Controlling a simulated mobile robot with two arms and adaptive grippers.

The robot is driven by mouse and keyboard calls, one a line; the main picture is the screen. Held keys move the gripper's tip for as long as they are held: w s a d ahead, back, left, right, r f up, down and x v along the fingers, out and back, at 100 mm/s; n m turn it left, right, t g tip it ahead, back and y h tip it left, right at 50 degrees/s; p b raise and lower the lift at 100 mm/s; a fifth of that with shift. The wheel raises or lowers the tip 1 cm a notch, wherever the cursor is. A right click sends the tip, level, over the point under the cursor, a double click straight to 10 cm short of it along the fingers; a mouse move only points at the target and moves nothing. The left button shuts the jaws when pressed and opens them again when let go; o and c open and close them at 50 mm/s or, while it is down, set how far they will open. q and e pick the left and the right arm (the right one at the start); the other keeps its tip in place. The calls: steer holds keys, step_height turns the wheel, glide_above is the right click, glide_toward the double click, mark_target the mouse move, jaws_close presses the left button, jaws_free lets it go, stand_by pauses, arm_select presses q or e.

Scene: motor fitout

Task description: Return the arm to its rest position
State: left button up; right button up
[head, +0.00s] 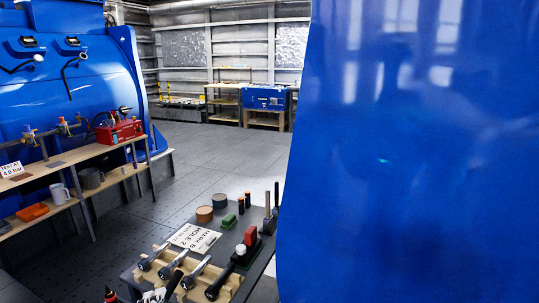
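Neither of my grippers can be made out in the head view, and no arm of mine is clearly seen. A small dark-and-white shape (155,296) is cut off at the bottom edge, and I cannot tell what it is. The grey work table (208,265) stands low in the middle of the view. On it a wooden rack (222,291) holds several black-handled tools. A white sign (194,237) reading "MARK B, HOLE 2" lies behind the rack.
A smooth blue panel (420,150) fills the right side, very close. A wooden shelf (85,153) with a red box (119,132), mugs and an orange tray (32,212) stands left, before a large blue machine (70,85). The grey floor (205,150) between is clear, with a blue-fronted bench (264,98) beyond.

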arm_select(q)
steer(key=s+f+n+g, duration=1.1)
steer(key=s+f+g, duration=0.2)
steer(key=s+f, duration=0.75)
step_height(320, 180, down, 21)
steer(key=s+g+p, duration=0.2)
steer(key=p, duration=0.1)
steer(key=s+a+f+p, duration=0.2)
steer(key=s+a+f, duration=0.1)
steer(key=s+f, duration=1.2)
steer(key=s, duration=0.2)
steer(key=shift+s+f+g+h, duration=0.25)
steer(key=shift+s+g+h, duration=0.05)
steer(key=shift+g, duration=0.1)
